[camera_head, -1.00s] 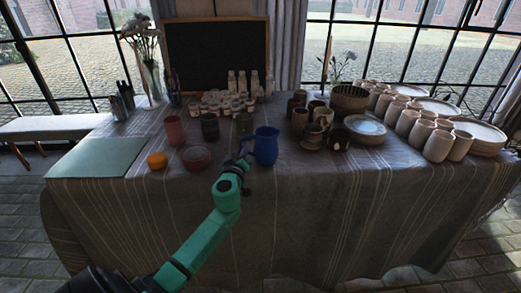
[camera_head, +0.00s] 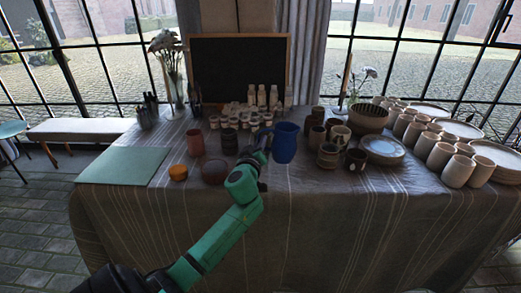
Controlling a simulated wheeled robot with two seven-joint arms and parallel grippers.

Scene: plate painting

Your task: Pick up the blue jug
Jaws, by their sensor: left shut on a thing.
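The blue jug (camera_head: 285,143) is upright near the front middle of the table, just above the cloth as far as I can tell. My left gripper (camera_head: 265,141) is at the jug's left side and is shut on it, around where its handle lies. The fingertips are small and dark, so the exact grip is hard to see. My green left arm reaches up from the lower left. My right gripper is not in view.
The cloth-covered table (camera_head: 330,215) holds an orange (camera_head: 178,173), a dark red bowl (camera_head: 214,172) and a reddish cup (camera_head: 195,142) to the left. Dark cups, a plate (camera_head: 382,149) and pale cups (camera_head: 458,171) stand to the right. The front cloth is clear.

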